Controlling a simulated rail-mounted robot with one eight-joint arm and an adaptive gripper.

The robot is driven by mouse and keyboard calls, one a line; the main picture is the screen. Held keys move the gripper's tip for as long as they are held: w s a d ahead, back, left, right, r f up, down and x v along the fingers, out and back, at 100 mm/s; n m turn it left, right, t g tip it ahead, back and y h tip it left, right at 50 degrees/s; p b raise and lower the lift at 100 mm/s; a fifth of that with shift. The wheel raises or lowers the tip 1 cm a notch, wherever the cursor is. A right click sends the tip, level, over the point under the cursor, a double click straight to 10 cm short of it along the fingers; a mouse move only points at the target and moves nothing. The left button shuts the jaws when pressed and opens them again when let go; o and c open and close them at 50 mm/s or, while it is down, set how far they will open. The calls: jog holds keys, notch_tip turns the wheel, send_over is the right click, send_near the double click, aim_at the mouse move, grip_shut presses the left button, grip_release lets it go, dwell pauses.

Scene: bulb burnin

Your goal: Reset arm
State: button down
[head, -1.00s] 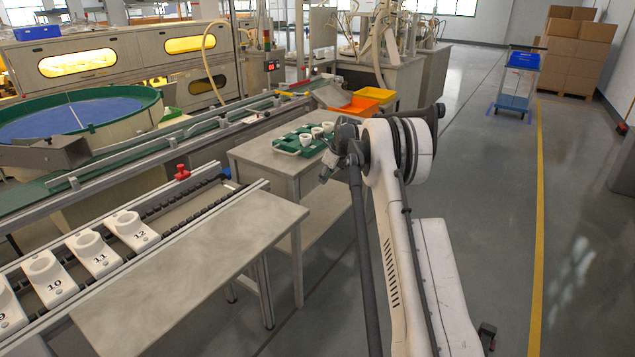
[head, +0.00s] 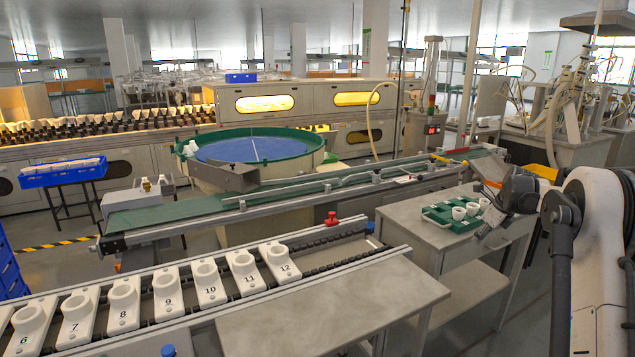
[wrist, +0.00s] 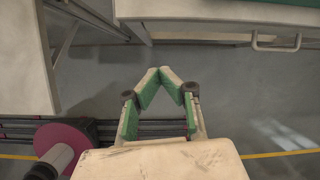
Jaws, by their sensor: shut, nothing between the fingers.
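My gripper (wrist: 164,75) shows in the wrist view with its green-padded fingers angled inward and their tips together. It is shut and empty. Grey floor and the edges of pale furniture lie beyond the fingers. In the head view my white arm is folded at the right edge, with its far end beside the small grey table (head: 405,215). The fingers cannot be made out clearly there.
A green tray (head: 436,215) with white cups stands on the small table. Numbered white holders (head: 165,292) line the rail at front left. A red knob (head: 331,219) sits at its end. A conveyor (head: 165,216) and a round blue-topped table (head: 250,148) lie behind.

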jog(key=s+a+r+n+t+h+p, duration=0.1)
jog(key=s+a+r+n+p, duration=0.1)
jog(key=s+a+r+n, duration=1.7)
jog(key=s+a+f+n+t+p, duration=0.1)
jog(key=s+a+n, duration=0.4)
jog(key=s, duration=0.9)
jog(key=s+a+f+n+t+p, duration=0.1)
jog(key=s+a+f+n, duration=0.3)
jog(key=s+a, duration=0.7)
jog(key=s+n, duration=0.1)
jog(key=s, duration=0.3)
jog(key=shift+s+h, duration=0.15)
jog(key=shift+h, duration=0.15)
jog(key=shift+f, duration=0.1)
